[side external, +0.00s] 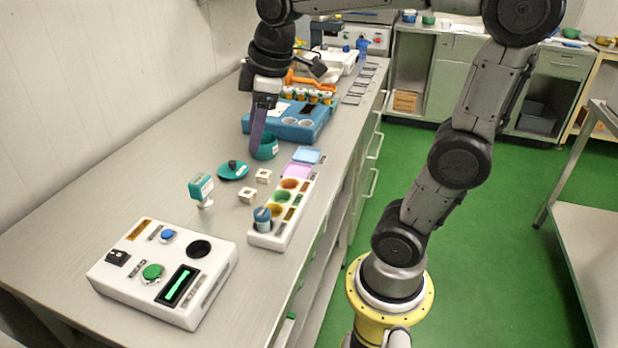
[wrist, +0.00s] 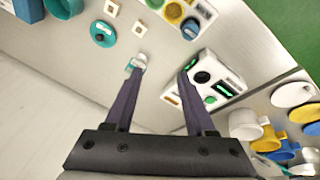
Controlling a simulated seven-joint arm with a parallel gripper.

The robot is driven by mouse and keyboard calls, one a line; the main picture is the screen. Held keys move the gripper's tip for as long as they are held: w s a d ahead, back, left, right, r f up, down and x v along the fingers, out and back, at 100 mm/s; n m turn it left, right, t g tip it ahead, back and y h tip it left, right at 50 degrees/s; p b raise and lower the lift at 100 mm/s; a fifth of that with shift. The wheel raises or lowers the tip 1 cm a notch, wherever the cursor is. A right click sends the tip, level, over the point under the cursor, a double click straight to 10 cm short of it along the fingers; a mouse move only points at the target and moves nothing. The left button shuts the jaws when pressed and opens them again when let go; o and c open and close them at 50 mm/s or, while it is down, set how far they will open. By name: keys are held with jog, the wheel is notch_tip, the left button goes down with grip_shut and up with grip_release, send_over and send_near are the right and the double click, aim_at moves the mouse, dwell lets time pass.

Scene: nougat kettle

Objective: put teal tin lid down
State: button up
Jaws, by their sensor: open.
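The teal tin lid (side external: 233,170), a flat disc with a dark knob, lies knob-up on the grey bench. It also shows in the wrist view (wrist: 103,34), left of my fingers and apart from them. The open teal tin (side external: 267,147) stands behind it, near the blue machine; it is partly cut off at the top of the wrist view (wrist: 63,6). My gripper (wrist: 160,72) is open with nothing between its two purple fingers. In the side view it hangs over the bench (side external: 254,151), where one finger overlaps the tin's left side; its exact height is unclear.
A teal-topped stamp (side external: 201,189) stands in front of the lid. Two small cream blocks (side external: 256,185) lie to its right. A white tray with coloured wells (side external: 270,240) and a white button panel (side external: 165,270) are nearer. The bench's left side is clear.

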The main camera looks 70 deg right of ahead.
jog(key=s+a+f+m+t, duration=0.1)
jog(key=s+a+f+m, duration=0.1)
jog(key=s, duration=0.4)
jog(key=s+a+f+m+t, duration=0.1)
jog(key=s+a+f+m, duration=0.1)
jog(key=s, duration=0.4)
jog(key=shift+a+f+m+y, duration=0.3)
jog(key=shift+f+m, duration=0.5)
jog(key=shift+m, duration=0.1)
